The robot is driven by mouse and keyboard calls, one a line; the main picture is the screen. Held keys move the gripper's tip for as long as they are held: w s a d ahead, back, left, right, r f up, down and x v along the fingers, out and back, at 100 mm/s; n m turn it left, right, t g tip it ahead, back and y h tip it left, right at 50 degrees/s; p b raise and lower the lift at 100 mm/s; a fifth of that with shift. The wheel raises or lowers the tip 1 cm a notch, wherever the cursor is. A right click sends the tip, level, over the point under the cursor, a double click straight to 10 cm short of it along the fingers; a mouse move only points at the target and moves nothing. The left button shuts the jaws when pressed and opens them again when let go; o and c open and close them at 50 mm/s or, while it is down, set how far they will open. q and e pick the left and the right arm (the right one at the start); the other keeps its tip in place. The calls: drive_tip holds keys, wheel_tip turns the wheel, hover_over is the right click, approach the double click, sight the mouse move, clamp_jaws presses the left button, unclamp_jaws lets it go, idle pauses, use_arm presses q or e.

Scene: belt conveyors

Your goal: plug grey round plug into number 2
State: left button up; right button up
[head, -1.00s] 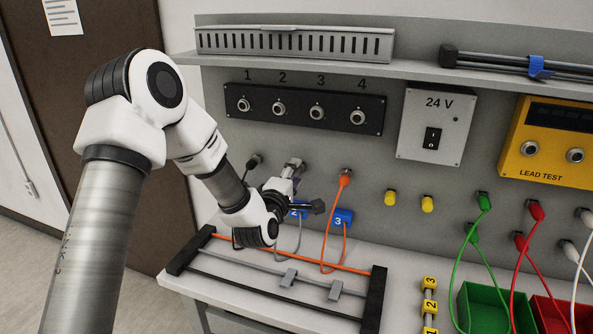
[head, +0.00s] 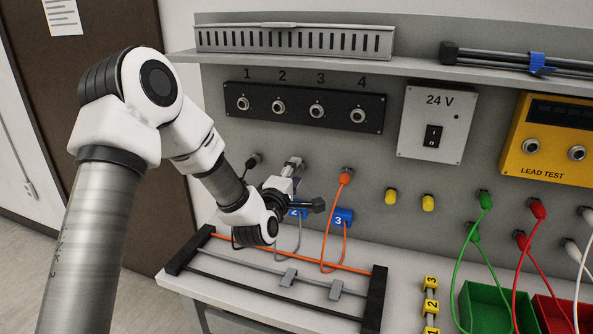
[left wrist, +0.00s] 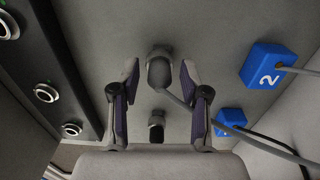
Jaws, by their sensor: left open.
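The grey round plug (head: 293,163) sits in a holder on the wall panel below the numbered socket strip, its grey cable hanging down past a blue tag 2 (left wrist: 268,66). In the left wrist view the plug (left wrist: 159,66) lies between the fingertips of my left gripper (left wrist: 159,78), with a gap on both sides. My left gripper (head: 290,181) is open and empty, close to the panel at the plug. Socket number 2 (head: 279,107) is an empty round socket on the black strip, above the plug. My right gripper is not in view.
A black plug (head: 254,160) is left of the grey one and an orange plug (head: 346,177) is right of it, with blue tag 3 (head: 343,217). A cable rack (head: 290,278) stands on the bench below. A shelf (head: 400,70) juts out above the strip.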

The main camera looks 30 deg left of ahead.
use_arm(q)
clamp_jaws()
drive_tip(key=shift+s, duration=0.1)
idle(0.3)
drive_tip(key=b+v, duration=0.1)
drive_tip(key=v, duration=0.4)
idle(0.6)
